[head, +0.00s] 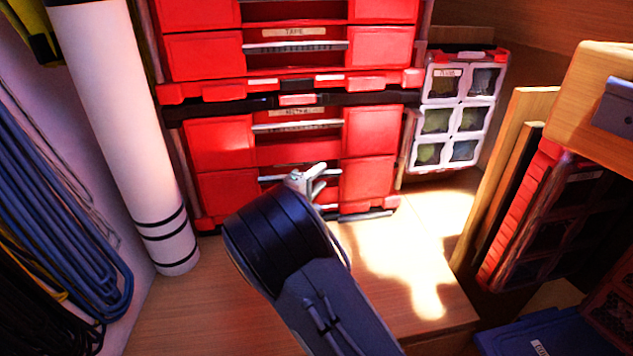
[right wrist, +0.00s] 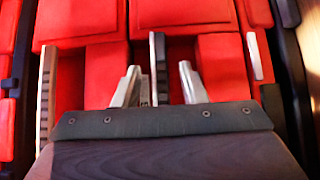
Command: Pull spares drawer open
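A red drawer chest stands at the back, with a drawer labelled TAPE (head: 293,32) above and a drawer with a label too blurred to read (head: 296,112) below it. My right gripper (head: 312,174) is at the front of the lowest red drawer (head: 366,181), hiding its middle. I cannot read any label there, so I cannot tell which drawer is the spares one. In the right wrist view, my right gripper (right wrist: 159,84) is open, its two pale fingers on either side of a dark grey handle bar (right wrist: 158,62), with gaps visible. My left gripper is not in view.
A white roll with black bands (head: 125,130) and blue coiled lines (head: 60,200) are at left. A white-framed case with clear compartments (head: 455,112) stands right of the chest. Wooden boards (head: 505,170) and a red case (head: 520,215) are at right. The wooden surface before the chest (head: 200,310) is clear.

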